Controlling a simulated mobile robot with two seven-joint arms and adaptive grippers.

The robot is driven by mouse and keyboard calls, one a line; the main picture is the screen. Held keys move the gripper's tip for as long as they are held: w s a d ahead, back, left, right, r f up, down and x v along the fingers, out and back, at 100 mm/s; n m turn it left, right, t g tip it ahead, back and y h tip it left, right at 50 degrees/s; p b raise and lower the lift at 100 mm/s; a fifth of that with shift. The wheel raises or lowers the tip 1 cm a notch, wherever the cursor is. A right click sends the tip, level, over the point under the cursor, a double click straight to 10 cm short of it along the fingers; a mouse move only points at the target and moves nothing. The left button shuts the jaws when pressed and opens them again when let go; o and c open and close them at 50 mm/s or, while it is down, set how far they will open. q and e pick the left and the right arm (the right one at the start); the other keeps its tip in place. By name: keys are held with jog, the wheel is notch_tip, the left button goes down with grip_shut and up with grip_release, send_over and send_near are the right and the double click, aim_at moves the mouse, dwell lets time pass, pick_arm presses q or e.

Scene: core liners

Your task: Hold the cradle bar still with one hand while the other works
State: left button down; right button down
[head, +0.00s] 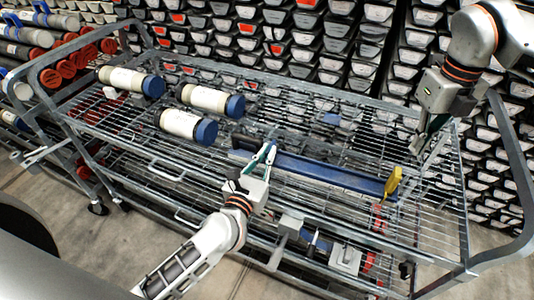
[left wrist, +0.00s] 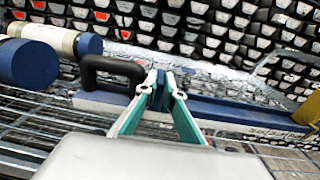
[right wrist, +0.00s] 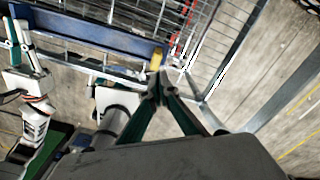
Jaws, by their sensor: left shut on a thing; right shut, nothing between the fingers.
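The cradle bar (head: 325,174) is a long blue bar lying across the wire-mesh cart. A black handle (left wrist: 112,68) stands at its left end and a yellow piece (head: 393,183) at its right end. My left gripper (head: 268,152) is shut on the blue bar near the black handle; the left wrist view shows its fingers (left wrist: 163,90) closed about the bar's edge. My right gripper (head: 423,143) is shut and empty above the right part of the cart, apart from the bar. In the right wrist view the bar (right wrist: 95,37) lies beyond its closed fingertips (right wrist: 160,88).
Three white cylinders with blue caps (head: 207,100) lie on the cart's left part. The cart's grey rail (head: 463,200) rises at the right. Racks of labelled core trays (head: 300,45) fill the back. Smaller items, including a grey-white block (head: 345,257), sit at the front.

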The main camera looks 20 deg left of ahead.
jog(key=n, duration=0.4)
jog(key=d+n, duration=0.1)
jog(key=n, duration=0.3)
jog(key=d+n, duration=0.1)
jog(key=n, duration=0.3)
jog(key=shift+s+d+f, duration=0.1)
jog(key=shift+s+f, duration=0.05)
jog(key=shift+f, duration=0.25)
jog(key=shift+f, duration=0.1)
jog(key=shift+f, duration=4.9)
jog(key=shift+w+a+r, duration=0.1)
jog(key=shift+w+a, duration=0.05)
jog(key=shift+a, duration=1.55)
jog(key=shift+w+a+f, duration=0.1)
jog(key=shift+w+a, duration=0.05)
jog(key=shift+a, duration=1.5)
jog(key=shift+w+a+r, duration=0.1)
jog(key=shift+w+a, duration=0.05)
jog(key=shift+a, duration=1.75)
